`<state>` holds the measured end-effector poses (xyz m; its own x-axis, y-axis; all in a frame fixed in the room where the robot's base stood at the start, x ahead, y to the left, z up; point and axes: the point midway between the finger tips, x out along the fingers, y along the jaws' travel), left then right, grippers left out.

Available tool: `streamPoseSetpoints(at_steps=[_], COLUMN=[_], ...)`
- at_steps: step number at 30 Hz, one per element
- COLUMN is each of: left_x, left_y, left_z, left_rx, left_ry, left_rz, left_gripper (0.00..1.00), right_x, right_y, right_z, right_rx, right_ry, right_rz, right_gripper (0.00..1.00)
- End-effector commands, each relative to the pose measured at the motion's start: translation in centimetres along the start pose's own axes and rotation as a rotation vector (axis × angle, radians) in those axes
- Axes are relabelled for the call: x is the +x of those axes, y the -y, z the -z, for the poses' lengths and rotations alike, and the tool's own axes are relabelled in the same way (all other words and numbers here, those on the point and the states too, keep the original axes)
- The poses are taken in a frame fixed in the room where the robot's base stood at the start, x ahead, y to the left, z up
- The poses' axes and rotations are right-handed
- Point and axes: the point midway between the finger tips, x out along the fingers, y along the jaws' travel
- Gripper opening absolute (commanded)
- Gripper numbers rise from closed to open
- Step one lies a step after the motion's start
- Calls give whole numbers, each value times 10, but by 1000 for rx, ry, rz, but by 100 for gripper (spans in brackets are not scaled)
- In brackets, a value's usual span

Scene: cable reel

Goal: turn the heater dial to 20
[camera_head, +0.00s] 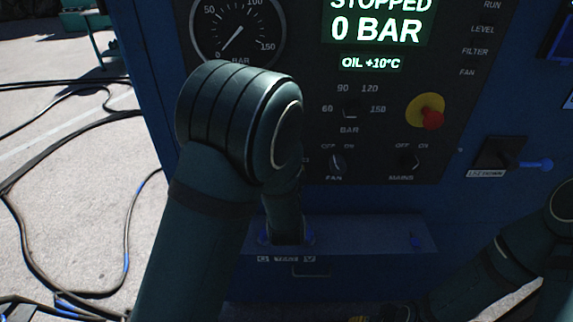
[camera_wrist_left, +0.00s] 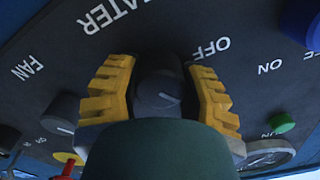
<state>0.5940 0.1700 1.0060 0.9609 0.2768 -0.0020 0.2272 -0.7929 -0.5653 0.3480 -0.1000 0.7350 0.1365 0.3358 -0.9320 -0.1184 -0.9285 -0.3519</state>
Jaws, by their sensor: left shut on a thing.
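The heater dial (camera_wrist_left: 157,88) is a dark round knob with a short pale mark, in the middle of the left wrist view. My left gripper (camera_wrist_left: 162,68) has its yellow ridged fingers on both sides of the dial and is shut on it. Part of the word HEATER and the word OFF show beside it; no number 20 is readable. In the head view my left arm hides the dial and the gripper. My right arm is at the lower right there; a small yellow bit at the bottom edge may be its gripper, mostly cut off.
The blue cabinet's dark panel carries a pressure gauge (camera_head: 237,30), a lit display (camera_head: 378,22) reading STOPPED, 0 BAR, OIL +10°C, a fan knob (camera_head: 338,163), a mains knob (camera_head: 408,160) and a red emergency button (camera_head: 432,119). A ledge (camera_head: 375,236) projects below. Cables lie on the ground at left.

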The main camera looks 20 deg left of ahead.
Motion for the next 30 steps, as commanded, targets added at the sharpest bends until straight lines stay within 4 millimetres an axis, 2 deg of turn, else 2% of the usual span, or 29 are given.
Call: streamPoseSetpoints(at_steps=[1, 5, 6, 8, 20, 30], left_x=[2, 2, 2, 2, -5, -56], left_y=[2, 2, 2, 2, 0, 0], left_z=[5, 5, 5, 5, 2, 2], left_rx=[-6, -6, -6, -6, -4, -4], left_ry=[-14, -14, -14, -12, -4, -6], left_rz=[8, 8, 8, 7, 1, 0], left_gripper=[6, 6, 54, 75, 75, 75], right_x=[0, 0, 0, 0, 0, 0], right_y=[0, 0, 0, 0, 0, 0], right_z=[0, 0, 0, 0, 0, 0], right_rx=[0, 0, 0, 0, 0, 0], right_ry=[0, 0, 0, 0, 0, 0], right_rz=[0, 0, 0, 0, 0, 0], right_gripper=[47, 47, 47, 47, 47, 47])
